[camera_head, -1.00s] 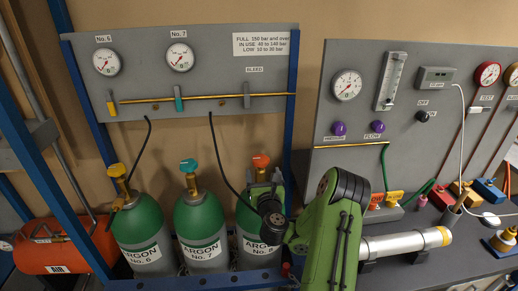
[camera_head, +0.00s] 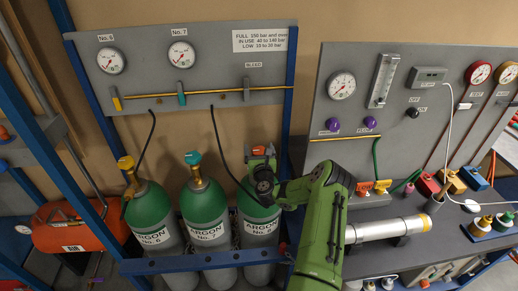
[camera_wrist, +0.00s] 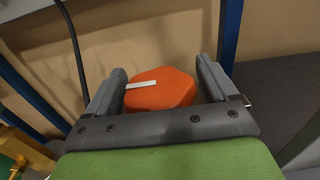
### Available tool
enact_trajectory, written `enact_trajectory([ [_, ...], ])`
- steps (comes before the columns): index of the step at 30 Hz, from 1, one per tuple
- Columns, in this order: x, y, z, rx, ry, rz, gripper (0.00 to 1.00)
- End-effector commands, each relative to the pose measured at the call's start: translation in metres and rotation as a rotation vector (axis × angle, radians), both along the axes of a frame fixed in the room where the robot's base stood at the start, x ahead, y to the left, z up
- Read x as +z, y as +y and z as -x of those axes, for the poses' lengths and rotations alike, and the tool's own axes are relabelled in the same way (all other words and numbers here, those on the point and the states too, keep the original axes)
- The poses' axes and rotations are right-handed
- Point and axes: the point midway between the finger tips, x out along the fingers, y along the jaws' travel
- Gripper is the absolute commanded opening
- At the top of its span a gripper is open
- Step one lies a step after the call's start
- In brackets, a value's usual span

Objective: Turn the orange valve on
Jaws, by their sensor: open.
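The orange valve (camera_wrist: 160,90) is a rounded knob with a white mark on its top, seen large in the wrist view. It sits on top of the right-hand argon cylinder and shows as a small orange patch in the head view (camera_head: 258,150). My gripper (camera_wrist: 160,84) is open, with one dark finger on each side of the knob and a gap showing at each side. In the head view my gripper (camera_head: 261,158) is over the cylinder top and partly hides the valve and its neck.
Argon cylinders No. 6 (camera_head: 153,215) with a yellow valve and No. 7 (camera_head: 205,210) with a teal valve stand to the left. A black hose (camera_head: 222,160) runs down close beside my gripper. A blue post (camera_head: 289,110) stands just right, and a blue rail (camera_head: 200,261) crosses in front.

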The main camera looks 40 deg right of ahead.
Motion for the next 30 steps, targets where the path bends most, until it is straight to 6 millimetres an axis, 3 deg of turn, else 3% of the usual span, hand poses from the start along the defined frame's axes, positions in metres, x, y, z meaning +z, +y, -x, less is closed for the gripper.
enact_trajectory([
  [2, -0.0005, 0.0001, 0.0002, 0.000, 0.000, 0.000, 0.86],
  [12, -0.0003, 0.0002, 0.0003, 0.000, 0.000, 0.001, 0.35],
  [22, -0.0016, 0.0003, 0.0003, 0.049, 0.000, 0.002, 0.35],
  [30, -0.0024, 0.0019, -0.0007, 0.224, -0.002, 0.005, 0.35],
])
